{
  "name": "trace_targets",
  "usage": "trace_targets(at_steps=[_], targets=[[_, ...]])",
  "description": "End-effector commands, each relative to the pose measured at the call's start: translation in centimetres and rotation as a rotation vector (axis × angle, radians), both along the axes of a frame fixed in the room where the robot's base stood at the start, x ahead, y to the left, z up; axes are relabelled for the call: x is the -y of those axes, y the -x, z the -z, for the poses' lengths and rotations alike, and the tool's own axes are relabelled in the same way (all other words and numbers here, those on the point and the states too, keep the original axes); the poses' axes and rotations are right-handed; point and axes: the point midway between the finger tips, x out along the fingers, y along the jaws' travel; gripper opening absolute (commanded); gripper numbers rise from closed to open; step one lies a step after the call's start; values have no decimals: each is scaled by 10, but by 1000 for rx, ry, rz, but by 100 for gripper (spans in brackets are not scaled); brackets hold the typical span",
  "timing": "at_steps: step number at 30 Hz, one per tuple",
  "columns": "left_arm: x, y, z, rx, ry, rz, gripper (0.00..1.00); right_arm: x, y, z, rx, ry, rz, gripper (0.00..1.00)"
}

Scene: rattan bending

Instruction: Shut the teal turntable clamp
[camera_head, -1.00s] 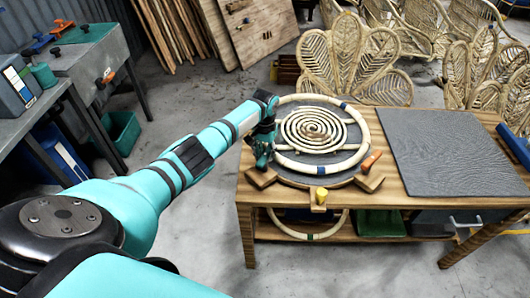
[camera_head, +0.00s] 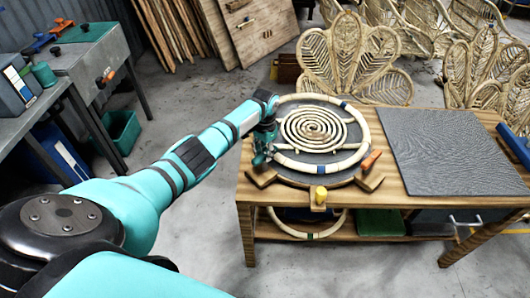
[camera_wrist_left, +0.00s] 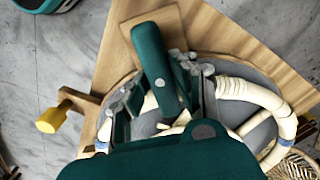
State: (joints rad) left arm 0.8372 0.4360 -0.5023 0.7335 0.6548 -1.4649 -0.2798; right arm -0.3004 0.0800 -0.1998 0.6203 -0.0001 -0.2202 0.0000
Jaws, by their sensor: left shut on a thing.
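The round turntable (camera_head: 345,180) lies on the wooden workbench with a rattan ring (camera_head: 318,167) and a rattan spiral (camera_head: 313,130) on it. The teal clamp's handle (camera_wrist_left: 152,60) stands out between the fingers of my left gripper (camera_wrist_left: 160,103) in the left wrist view. The gripper is shut on this handle at the turntable's left edge. In the head view my left gripper (camera_head: 264,148) covers most of the clamp, and its wooden block (camera_head: 261,178) shows below. How far the clamp is closed cannot be told. My right gripper is not in view.
A yellow-handled clamp (camera_head: 321,195) sits at the turntable's front and an orange-handled one (camera_head: 371,160) at its right. A grey mat (camera_head: 455,150) lies on the bench's right. Rattan chair backs (camera_head: 355,60) stand behind. A grey side table (camera_head: 85,60) is at left.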

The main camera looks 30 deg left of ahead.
Motion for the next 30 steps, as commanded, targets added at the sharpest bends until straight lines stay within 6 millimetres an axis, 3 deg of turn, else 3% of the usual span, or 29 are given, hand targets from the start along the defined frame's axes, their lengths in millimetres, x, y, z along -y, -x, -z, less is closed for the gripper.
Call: trace_targets(at_steps=[6, 7, 12, 23, 30], targets=[[0, -1, -1, 3, 0, 3, 0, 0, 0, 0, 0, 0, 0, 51], [0, -1, -1, 3, 0, 3, 29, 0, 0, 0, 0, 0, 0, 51], [0, -1, -1, 2, 0, 2, 48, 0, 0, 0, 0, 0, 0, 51], [0, -1, -10, 3, 0, 1, 48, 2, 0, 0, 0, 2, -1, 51], [0, -1, -57, 7, -1, 2, 48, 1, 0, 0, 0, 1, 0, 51]])
